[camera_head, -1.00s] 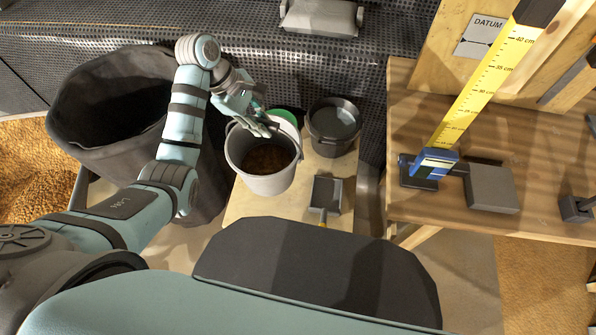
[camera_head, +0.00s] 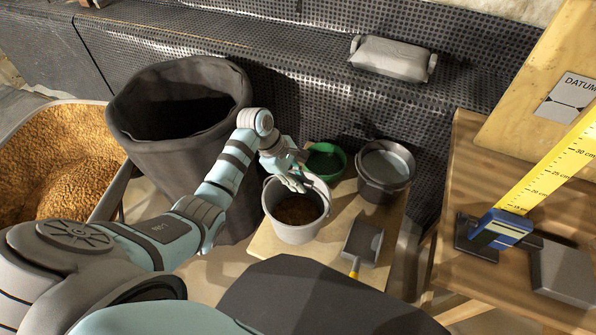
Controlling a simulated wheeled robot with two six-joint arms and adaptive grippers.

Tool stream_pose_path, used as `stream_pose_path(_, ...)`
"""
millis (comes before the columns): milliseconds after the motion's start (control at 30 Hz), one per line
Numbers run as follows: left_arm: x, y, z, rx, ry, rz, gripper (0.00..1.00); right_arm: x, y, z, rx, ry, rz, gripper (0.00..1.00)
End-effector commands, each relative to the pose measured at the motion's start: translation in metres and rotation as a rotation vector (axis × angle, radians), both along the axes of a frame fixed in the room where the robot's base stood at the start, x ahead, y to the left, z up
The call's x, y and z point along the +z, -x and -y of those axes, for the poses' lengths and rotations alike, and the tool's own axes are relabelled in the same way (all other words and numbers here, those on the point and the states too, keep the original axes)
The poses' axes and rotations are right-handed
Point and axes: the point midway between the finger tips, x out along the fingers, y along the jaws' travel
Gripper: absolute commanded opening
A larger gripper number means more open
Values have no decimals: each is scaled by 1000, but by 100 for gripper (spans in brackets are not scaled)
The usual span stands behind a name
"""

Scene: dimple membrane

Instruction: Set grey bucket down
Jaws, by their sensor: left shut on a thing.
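The grey bucket (camera_head: 298,232) is upright at the left end of a low wooden board (camera_head: 372,278), with brown material in its bottom. My left gripper (camera_head: 296,182) is at the bucket's far rim, shut on it, probably at the handle; the fingers hide the exact grip. I cannot tell whether the bucket's base touches the board. My right gripper does not show.
A green bowl (camera_head: 325,160) and a dark bucket (camera_head: 384,170) stand just behind the grey bucket. A scoop (camera_head: 362,243) with a yellow handle lies to its right. A large black bin (camera_head: 180,110) stands to the left. A workbench (camera_head: 480,180) with a yellow ruler is at the right.

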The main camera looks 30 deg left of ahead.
Motion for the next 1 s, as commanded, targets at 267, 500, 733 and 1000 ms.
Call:
stream_pose_path(267,-38,-1,1,-1,2,4,0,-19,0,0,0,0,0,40)
stream_pose_path(500,-41,-1,1,-2,2,5,0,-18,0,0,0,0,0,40)
stream_pose_path(733,-43,0,0,-1,0,0,37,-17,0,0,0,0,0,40)
stream_pose_path(1000,-43,0,0,-1,0,0,38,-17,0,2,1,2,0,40)
